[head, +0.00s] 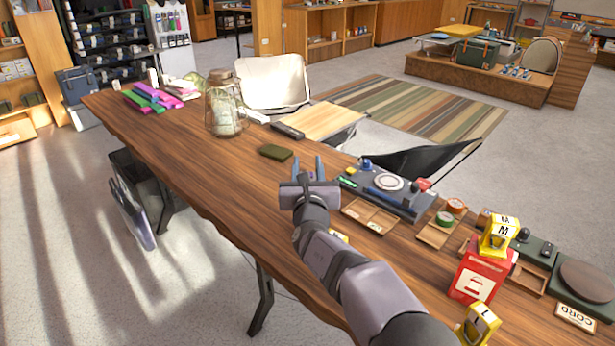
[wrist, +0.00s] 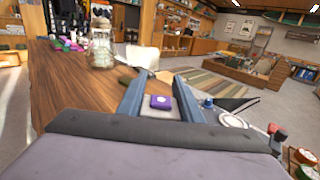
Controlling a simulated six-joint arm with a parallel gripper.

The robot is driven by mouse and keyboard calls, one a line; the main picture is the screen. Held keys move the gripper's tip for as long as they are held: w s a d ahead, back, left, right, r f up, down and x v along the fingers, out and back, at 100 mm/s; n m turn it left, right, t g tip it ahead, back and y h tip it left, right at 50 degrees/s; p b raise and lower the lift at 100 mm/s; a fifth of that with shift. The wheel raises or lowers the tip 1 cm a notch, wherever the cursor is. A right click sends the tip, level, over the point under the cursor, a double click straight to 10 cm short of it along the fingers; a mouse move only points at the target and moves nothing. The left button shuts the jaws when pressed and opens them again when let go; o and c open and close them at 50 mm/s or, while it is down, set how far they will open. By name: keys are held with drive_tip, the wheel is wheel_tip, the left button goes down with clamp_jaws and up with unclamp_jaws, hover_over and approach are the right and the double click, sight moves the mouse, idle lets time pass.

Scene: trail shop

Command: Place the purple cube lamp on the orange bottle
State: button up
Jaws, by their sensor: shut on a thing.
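The purple cube lamp (wrist: 161,102) shows in the wrist view between my two fingers, with a pale mark on its top face. My gripper (wrist: 160,82) is shut on it. In the head view my gripper (head: 308,168) is above the middle of the wooden table, pointing away toward the far end. The lamp is hidden behind the gripper there. I cannot make out an orange bottle in either view.
The wooden table (head: 200,150) bears a large glass jar (head: 224,108), a dark green block (head: 275,153) and a grey panel (head: 388,190). Small wooden trays (head: 369,215) and a red box (head: 482,275) crowd the right end. The table's left middle is clear.

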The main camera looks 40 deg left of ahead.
drive_tip(key=shift+f, duration=1.6)
drive_tip(key=shift+f, duration=0.15)
drive_tip(key=o, duration=1.2)
drive_tip(key=shift+b+v, duration=1.25)
drive_tip(key=shift+v, duration=4.75)
drive_tip(key=shift+r, duration=0.2)
